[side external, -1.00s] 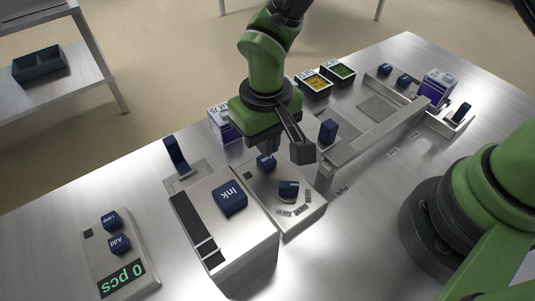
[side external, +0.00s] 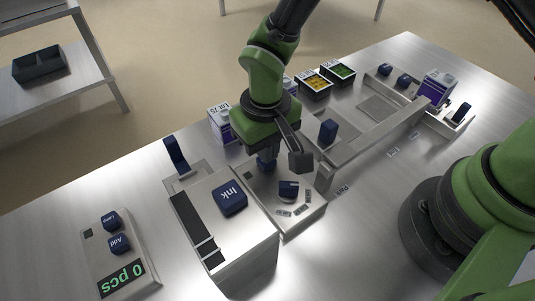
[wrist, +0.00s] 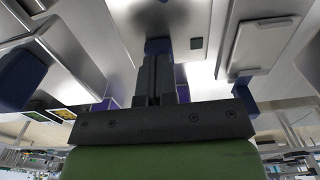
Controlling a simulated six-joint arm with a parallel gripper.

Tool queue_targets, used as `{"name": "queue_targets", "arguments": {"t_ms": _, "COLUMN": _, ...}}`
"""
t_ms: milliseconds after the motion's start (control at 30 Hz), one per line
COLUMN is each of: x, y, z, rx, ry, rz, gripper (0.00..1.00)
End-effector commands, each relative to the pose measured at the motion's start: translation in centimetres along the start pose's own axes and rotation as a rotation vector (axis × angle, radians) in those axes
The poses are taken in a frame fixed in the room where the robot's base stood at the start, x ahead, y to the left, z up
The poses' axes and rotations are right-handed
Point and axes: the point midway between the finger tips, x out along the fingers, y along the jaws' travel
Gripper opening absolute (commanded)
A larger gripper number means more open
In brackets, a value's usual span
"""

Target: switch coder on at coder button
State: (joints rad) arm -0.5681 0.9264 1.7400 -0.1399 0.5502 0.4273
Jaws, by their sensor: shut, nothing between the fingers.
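A low metal box with a dark blue dial (side external: 288,189) stands near the middle of the table. A blue button (side external: 266,166) sits at its far end; the name is not readable now, so I cannot confirm it is the coder button. A small dark square (side external: 248,175) lies beside it. My gripper (side external: 266,155) is shut and empty, pointing down right over this button. In the wrist view the fingertips (wrist: 158,58) meet or nearly meet the blue button (wrist: 158,46); I cannot tell whether they touch. The dark square (wrist: 196,43) shows there unlit.
A taller box with a blue Ink button (side external: 230,197) stands close on the left. A metal rail (side external: 372,137) and a blue block (side external: 328,131) are on the right. A counter panel (side external: 118,258) reads 0 pcs. Purple-and-white cartons (side external: 220,124) stand behind my gripper.

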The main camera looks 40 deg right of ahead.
Motion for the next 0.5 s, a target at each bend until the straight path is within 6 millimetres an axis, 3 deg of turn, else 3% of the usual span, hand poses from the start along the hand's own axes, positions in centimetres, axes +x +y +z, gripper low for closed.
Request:
{"name": "queue_targets", "arguments": {"t_ms": 300, "x": 1.2, "y": 0.0, "z": 0.0, "rx": 0.0, "ry": -0.001, "rz": 0.001, "gripper": 0.0}}
{"name": "queue_targets", "arguments": {"t_ms": 500, "x": 0.9, "y": 0.0, "z": 0.0, "rx": 0.0, "ry": 0.001, "rz": -0.001, "gripper": 0.0}}
